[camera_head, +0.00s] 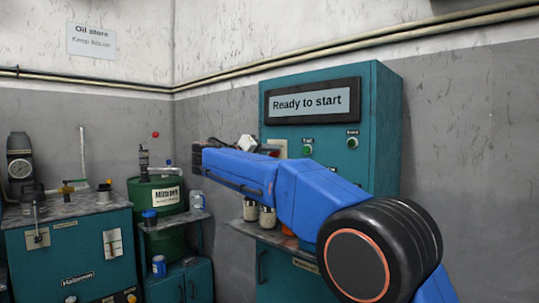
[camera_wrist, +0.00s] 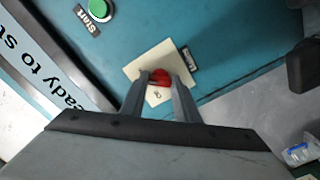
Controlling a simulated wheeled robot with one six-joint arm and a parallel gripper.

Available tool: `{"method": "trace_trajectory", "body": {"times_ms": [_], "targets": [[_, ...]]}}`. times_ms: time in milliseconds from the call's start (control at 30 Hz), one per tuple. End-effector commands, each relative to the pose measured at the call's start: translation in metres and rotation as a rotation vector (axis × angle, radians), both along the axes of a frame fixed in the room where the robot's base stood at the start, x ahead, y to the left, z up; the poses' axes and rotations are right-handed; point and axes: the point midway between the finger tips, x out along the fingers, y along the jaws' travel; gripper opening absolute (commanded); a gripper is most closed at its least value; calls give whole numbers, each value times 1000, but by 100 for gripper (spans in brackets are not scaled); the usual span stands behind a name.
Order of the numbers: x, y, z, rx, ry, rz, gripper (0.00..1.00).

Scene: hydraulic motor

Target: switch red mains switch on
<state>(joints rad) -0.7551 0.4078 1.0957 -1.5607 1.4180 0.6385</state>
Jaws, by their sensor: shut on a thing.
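The red mains switch (camera_wrist: 158,78) is a red knob on a cream plate (camera_wrist: 148,62) on the teal cabinet front. My gripper (camera_wrist: 162,82) has its two grey fingers on either side of the red knob, shut on it. Small lettering on the plate below the knob is too small to read surely. The teal cabinet (camera_head: 386,130) carries a display (camera_head: 311,101) reading "Ready to start".
A green Start button (camera_wrist: 99,9) sits near the switch plate; a second green button (camera_head: 352,142) is further right. Canisters (camera_head: 267,217) stand on the ledge below my arm. A green drum (camera_head: 155,195) and a teal bench (camera_head: 70,245) stand at the left.

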Motion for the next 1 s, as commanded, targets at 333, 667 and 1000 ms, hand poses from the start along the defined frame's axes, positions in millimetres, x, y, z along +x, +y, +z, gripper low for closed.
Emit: {"method": "trace_trajectory", "body": {"times_ms": [333,667,1000], "targets": [[0,1,-3,70,-51,-2,6],[0,1,-2,75,-54,-1,6],[0,0,-1,74,-56,0,47]]}}
